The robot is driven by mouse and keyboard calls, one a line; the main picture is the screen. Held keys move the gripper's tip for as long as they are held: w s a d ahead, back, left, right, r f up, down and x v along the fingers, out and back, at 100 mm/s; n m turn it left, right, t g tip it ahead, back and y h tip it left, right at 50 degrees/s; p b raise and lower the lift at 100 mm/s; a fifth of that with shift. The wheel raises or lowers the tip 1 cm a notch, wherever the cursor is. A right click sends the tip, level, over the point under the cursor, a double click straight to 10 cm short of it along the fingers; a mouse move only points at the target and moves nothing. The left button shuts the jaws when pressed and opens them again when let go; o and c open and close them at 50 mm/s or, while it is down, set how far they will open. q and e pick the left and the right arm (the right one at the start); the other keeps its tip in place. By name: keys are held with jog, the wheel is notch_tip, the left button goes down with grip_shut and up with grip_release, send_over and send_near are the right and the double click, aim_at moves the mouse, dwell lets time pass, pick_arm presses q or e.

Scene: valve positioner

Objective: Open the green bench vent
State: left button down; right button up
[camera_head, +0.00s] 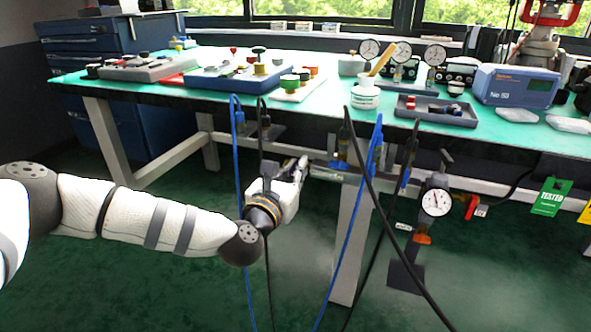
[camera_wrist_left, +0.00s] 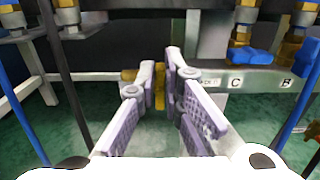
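My left gripper (camera_head: 301,166) reaches under the bench's front edge to the valve rail (camera_head: 337,172). In the left wrist view, the left gripper's (camera_wrist_left: 161,78) fingertips stand a narrow gap apart, with a yellow brass-coloured fitting (camera_wrist_left: 159,90) showing between them. More of that fitting shows left of the left finger. I cannot tell whether the fingers touch it or are in front of it. I make out no green vent handle; the fingers hide part of the rail there. My right gripper is not in view.
Blue hoses (camera_head: 238,150) and black hoses (camera_head: 366,170) hang close around the gripper. A blue handle (camera_wrist_left: 249,54) is at right in the wrist view, near the C and B labels. A gauge (camera_head: 435,202) stands further right. The bench top (camera_head: 220,99) is above.

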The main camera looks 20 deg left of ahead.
pick_arm(q)
jog(key=m+p, duration=0.1)
jog(key=m, duration=0.3)
jog(key=d+f+m+p, duration=0.1)
jog(key=m, duration=0.4)
jog(key=m+p, duration=0.1)
jog(key=m, duration=0.3)
jog(key=shift+d+f+m, duration=0.15)
jog(key=shift+d+m, duration=0.25)
jog(key=shift+f+m+p, duration=0.2)
jog(key=shift+m+p, duration=0.1)
jog(key=shift+m, duration=0.65)
jog(key=shift+f+m+p, duration=0.2)
jog(key=shift+m+p, duration=0.05)
jog(key=shift+m, duration=0.7)
jog(key=shift+s+m, duration=0.1)
jog(key=shift+m, duration=0.2)
jog(key=c, duration=1.7)
grip_release()
